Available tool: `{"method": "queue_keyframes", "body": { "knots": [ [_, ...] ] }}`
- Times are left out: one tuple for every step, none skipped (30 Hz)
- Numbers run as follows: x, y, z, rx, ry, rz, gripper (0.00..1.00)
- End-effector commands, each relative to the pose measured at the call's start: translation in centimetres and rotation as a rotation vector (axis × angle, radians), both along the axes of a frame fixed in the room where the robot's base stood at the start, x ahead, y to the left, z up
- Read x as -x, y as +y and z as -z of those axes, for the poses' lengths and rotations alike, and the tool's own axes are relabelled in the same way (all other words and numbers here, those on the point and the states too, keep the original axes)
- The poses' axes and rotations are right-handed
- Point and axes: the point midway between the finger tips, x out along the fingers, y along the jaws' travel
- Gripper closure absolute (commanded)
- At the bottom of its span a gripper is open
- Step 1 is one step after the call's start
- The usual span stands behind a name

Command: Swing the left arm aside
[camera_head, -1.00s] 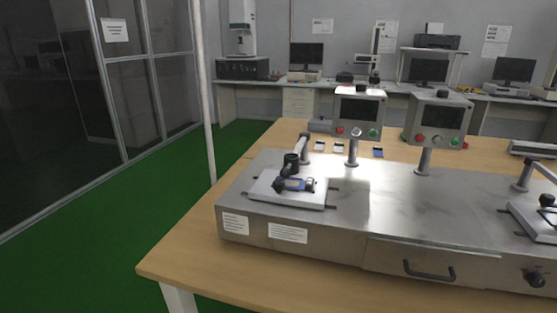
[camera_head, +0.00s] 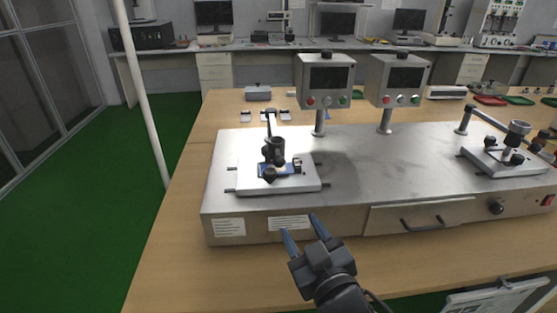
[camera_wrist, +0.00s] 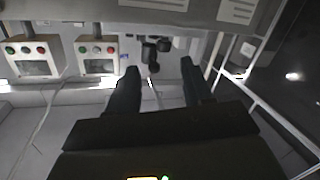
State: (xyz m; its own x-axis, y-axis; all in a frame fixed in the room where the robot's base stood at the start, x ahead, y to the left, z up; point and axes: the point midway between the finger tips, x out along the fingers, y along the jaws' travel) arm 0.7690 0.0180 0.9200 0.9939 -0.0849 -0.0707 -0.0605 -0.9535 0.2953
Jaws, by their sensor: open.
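The left arm (camera_head: 270,125) of the metal test machine (camera_head: 365,165) extends from its post over the white left plate (camera_head: 245,184). Its dark cylindrical head (camera_head: 274,146) is above a small blue-and-black device (camera_head: 284,169) on that plate; whether it touches the device cannot be told. My gripper (camera_head: 302,228) is open and empty, in front of the machine's front face and nearer to me than the left plate. In the wrist view my gripper's fingers (camera_wrist: 160,68) are spread, with the dark head (camera_wrist: 149,52) beyond them.
Two control boxes (camera_head: 326,82) (camera_head: 398,80) on posts stand behind, right of the left arm. A second arm (camera_head: 490,119) and plate are at the right. A grey box (camera_head: 258,93) lies behind. The green floor (camera_head: 110,210) left of the table is clear.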

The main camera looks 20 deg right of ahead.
Motion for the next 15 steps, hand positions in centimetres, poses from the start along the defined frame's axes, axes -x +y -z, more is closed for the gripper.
{"method": "queue_keyframes", "body": {
  "knots": [
    [-2.0, 0.0, -1.6, 0.013, -0.021, 0.011, 0.49],
    [-2.9, -0.1, -2.3, 0.021, -0.027, 0.020, 0.49],
    [-4.0, -0.2, -3.1, 0.030, -0.036, 0.030, 0.49],
    [-4.8, -0.2, -3.6, 0.036, -0.041, 0.038, 0.49],
    [-5.4, -0.3, -4.2, 0.040, -0.047, 0.044, 0.49],
    [-6.1, -0.3, -4.7, 0.046, -0.052, 0.051, 0.49],
    [-6.5, -0.4, -5.1, 0.050, -0.054, 0.056, 0.49],
    [-6.9, -0.4, -5.4, 0.052, -0.057, 0.060, 0.49],
    [-7.3, -0.4, -5.7, 0.055, -0.061, 0.064, 0.49],
    [-7.5, -0.4, -5.9, 0.056, -0.063, 0.066, 0.49],
    [-7.7, -0.5, -6.0, 0.058, -0.063, 0.068, 0.49],
    [-8.1, -0.5, -6.2, 0.059, -0.064, 0.070, 0.49],
    [-8.3, -0.6, -6.2, 0.060, -0.064, 0.070, 0.49],
    [-8.6, -0.6, -6.2, 0.060, -0.064, 0.071, 0.49],
    [-9.1, -0.7, -6.3, 0.060, -0.064, 0.071, 0.49]
  ]
}}
